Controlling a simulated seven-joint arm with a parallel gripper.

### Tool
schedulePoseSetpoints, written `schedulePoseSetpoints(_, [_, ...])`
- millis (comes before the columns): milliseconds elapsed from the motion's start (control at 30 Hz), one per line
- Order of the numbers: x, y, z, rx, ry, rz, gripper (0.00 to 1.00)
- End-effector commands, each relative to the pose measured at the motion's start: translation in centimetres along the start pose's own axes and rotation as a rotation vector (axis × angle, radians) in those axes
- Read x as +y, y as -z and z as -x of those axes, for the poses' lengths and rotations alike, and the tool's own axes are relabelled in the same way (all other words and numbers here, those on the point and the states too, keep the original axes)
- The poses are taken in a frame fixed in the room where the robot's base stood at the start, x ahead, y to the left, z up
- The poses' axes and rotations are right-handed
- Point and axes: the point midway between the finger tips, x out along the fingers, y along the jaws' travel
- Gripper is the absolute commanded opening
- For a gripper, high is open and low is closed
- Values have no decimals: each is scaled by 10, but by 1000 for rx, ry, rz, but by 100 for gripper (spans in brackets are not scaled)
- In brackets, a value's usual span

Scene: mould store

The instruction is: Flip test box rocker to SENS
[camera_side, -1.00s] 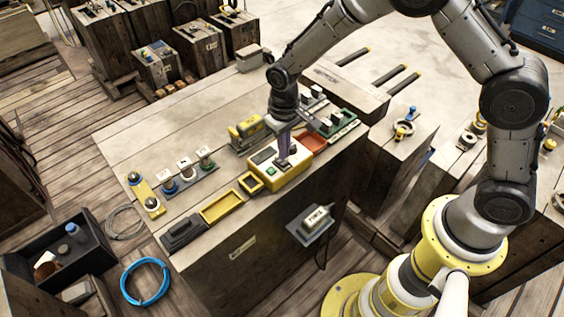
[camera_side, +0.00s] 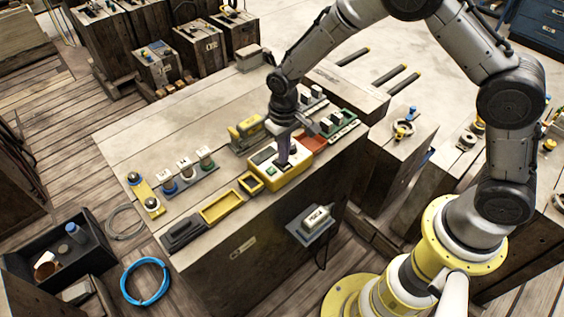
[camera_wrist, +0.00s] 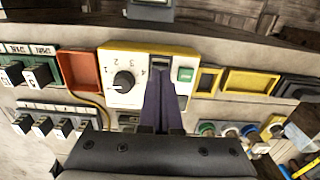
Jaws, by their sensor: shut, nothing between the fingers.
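The test box (camera_side: 292,176) is yellow with a pale face and stands near the front edge of the bench. The wrist view shows its face (camera_wrist: 117,62) with a black dial (camera_wrist: 124,81), numbers around it, and a green button (camera_wrist: 186,74). My gripper (camera_side: 283,163) is shut and empty, pointing down at the face. In the wrist view its purple fingers (camera_wrist: 160,80) end at a dark slot-like part between dial and button, probably the rocker. The fingers cover most of that part, so its position and the SENS marking cannot be read. I cannot tell whether the fingertips touch it.
Yellow trays (camera_side: 222,207) lie left of the box, with a dark grey case (camera_side: 183,232) beyond. A red tray (camera_side: 312,142) and a green switch panel (camera_side: 345,128) sit on its other side. A row of knobs (camera_side: 188,178) stands at the bench's left.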

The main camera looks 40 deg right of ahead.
Motion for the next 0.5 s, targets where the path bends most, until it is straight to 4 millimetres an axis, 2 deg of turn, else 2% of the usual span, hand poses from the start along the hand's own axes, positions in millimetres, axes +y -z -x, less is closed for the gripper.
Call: schedulePoseSetpoints(500, [0,0,-7,-1,0,0,0])
